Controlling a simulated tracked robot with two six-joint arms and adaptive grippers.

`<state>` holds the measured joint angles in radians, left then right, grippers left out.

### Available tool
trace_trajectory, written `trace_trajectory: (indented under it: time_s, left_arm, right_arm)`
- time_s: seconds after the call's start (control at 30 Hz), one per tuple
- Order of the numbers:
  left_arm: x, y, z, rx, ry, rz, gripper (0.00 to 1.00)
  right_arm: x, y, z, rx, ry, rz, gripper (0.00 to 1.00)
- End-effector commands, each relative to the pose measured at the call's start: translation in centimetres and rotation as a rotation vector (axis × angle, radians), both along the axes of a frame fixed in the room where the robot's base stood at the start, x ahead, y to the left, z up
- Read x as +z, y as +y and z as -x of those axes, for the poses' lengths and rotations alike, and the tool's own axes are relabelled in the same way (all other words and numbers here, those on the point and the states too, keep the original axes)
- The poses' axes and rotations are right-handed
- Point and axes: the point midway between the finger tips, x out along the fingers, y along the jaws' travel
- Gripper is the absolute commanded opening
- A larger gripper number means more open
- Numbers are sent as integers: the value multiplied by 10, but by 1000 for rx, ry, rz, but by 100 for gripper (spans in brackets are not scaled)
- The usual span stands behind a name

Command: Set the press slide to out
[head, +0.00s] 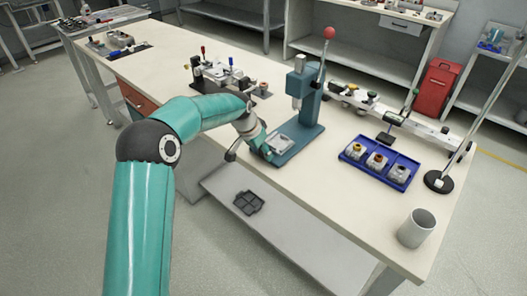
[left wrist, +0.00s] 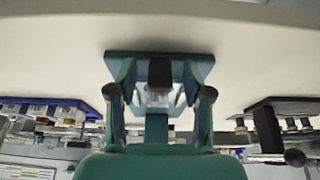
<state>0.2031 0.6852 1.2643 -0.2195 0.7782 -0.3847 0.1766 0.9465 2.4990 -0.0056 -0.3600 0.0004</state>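The press (head: 307,95) is a teal stand with a grey ram and a lever ending in a red ball (head: 329,32). Its light grey slide (head: 281,143) lies on the press base at the front. My left gripper (head: 265,150) is at the front edge of that base, beside the slide. In the left wrist view, the gripper (left wrist: 160,95) has its fingers spread apart. A dark block, seemingly the slide's handle (left wrist: 160,72), shows between them, with the press base (left wrist: 125,66) behind. Whether the fingers touch it I cannot tell. My right gripper is not in view.
A blue tray (head: 347,155) with several small parts stands right of the press. A fixture (head: 222,75) is left of the press.

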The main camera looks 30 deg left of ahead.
Motion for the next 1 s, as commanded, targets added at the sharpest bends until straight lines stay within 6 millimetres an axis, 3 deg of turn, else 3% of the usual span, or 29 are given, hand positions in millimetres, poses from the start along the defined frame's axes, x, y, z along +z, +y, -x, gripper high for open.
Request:
trace_trajectory:
  time_s: [0.37, 0.8, 1.0]
  left_arm:
    - [12, 1, 3, -1, -4, 0, 50]
    - [86, 7, 34, -1, -3, 0, 50]
    - [106, 9, 42, -1, 0, 1, 50]
  right_arm:
    - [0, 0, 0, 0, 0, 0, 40]
    - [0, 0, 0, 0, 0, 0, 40]
    - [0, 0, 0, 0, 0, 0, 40]
